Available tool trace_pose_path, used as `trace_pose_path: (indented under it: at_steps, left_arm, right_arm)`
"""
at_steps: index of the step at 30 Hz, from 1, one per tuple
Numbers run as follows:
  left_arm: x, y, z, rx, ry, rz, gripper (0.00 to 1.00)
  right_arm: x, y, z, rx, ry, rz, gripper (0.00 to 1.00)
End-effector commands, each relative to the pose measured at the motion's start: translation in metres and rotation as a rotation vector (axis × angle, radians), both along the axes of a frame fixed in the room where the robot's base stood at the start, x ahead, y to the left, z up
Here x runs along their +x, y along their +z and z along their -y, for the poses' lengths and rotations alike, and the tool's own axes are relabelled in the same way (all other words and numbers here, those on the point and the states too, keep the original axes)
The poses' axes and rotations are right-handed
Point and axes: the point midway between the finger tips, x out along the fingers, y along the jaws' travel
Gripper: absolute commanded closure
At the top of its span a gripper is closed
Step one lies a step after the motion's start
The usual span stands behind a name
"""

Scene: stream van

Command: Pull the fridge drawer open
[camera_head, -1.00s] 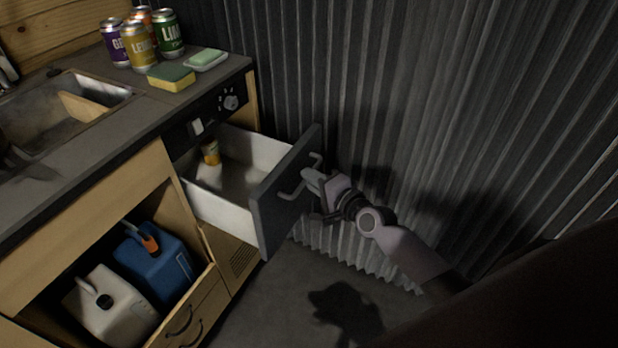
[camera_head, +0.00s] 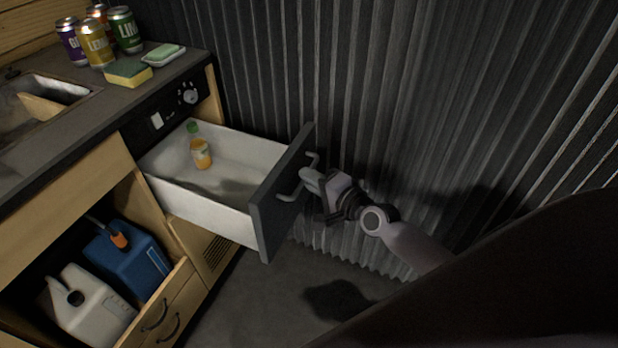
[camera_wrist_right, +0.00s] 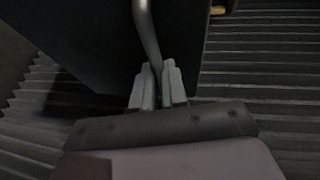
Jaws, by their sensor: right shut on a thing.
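The fridge drawer (camera_head: 196,204) stands well out from the cabinet, with white walls and a dark front panel (camera_head: 272,203). The drawer's handle (camera_head: 289,196) is a pale bar on the front panel. My right gripper (camera_head: 308,178) is at the handle, and in the right wrist view its fingers (camera_wrist_right: 158,86) are shut around the handle bar (camera_wrist_right: 146,35). My left gripper is not in view.
The counter (camera_head: 125,102) holds several cans (camera_head: 94,43), a sponge (camera_head: 128,73) and a soap dish (camera_head: 163,55). Blue (camera_head: 128,262) and white (camera_head: 92,312) jugs sit in the open compartment below. A corrugated wall (camera_head: 420,90) rises close behind my right arm.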

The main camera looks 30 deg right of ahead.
Motion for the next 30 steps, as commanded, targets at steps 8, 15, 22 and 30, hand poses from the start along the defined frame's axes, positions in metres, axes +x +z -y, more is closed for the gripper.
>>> trace_pose_path:
  at_steps: [8, 15, 22, 30]
  left_arm:
    - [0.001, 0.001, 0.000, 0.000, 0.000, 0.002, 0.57]
    - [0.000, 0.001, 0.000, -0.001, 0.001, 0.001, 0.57]
    - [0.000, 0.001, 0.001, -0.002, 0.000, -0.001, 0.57]
    - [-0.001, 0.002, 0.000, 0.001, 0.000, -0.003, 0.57]
  right_arm:
    - [0.000, 0.000, 0.000, 0.000, -0.001, 0.000, 1.00]
    - [0.000, 0.000, 0.000, 0.000, -0.001, 0.000, 0.63]
    - [-0.004, 0.001, 0.001, 0.000, 0.000, -0.001, 0.63]
    - [-0.036, 0.006, 0.010, -0.001, 0.000, -0.002, 0.63]
